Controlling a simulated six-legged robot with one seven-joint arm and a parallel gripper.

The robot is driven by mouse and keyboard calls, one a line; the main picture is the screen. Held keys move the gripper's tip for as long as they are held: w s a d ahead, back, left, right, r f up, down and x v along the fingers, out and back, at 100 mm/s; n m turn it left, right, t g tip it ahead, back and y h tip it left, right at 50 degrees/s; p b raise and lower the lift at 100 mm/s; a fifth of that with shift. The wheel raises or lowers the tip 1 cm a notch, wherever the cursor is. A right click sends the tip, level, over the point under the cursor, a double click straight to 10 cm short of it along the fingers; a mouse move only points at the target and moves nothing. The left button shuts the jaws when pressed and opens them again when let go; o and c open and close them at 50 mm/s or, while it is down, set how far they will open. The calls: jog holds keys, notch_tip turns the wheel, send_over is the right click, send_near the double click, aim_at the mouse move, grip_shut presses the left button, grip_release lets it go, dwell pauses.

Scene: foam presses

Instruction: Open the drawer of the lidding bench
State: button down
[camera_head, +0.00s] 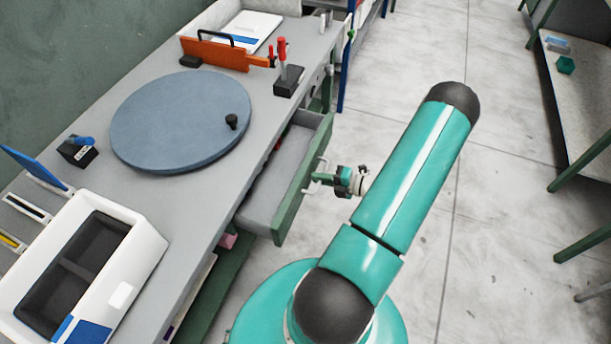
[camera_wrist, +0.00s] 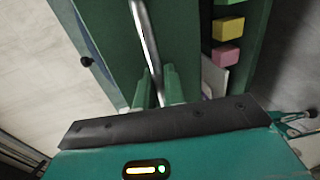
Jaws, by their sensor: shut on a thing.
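The lidding bench (camera_head: 215,195) is a long grey bench along the wall at the left. Its drawer (camera_head: 303,180) has a green front and a grey inside, and it stands pulled out from the bench's front side. My gripper (camera_head: 318,182) is at the drawer front and shut on the drawer's handle. In the wrist view the handle is a metal bar (camera_wrist: 146,40), and the green fingers of my gripper (camera_wrist: 160,92) close around its near end. The drawer's inside is partly hidden by its front and the bench top.
On the bench are a round blue-grey disc (camera_head: 175,120), a white box (camera_head: 140,255) with dark compartments, an orange clamp piece (camera_head: 215,53) and red-handled toggles (camera_head: 283,60). Yellow and pink blocks (camera_wrist: 227,54) sit on a lower shelf. Clear floor (camera_head: 490,180) lies to the right, before another table (camera_head: 560,100).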

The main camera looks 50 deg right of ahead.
jog(key=f+v, duration=0.3)
jog(key=v, duration=1.4)
jog(key=shift+s+d+f, duration=0.2)
jog(key=shift+s+d, duration=0.05)
jog(key=c, duration=1.6)
grip_release()
jog(key=v, duration=1.4)
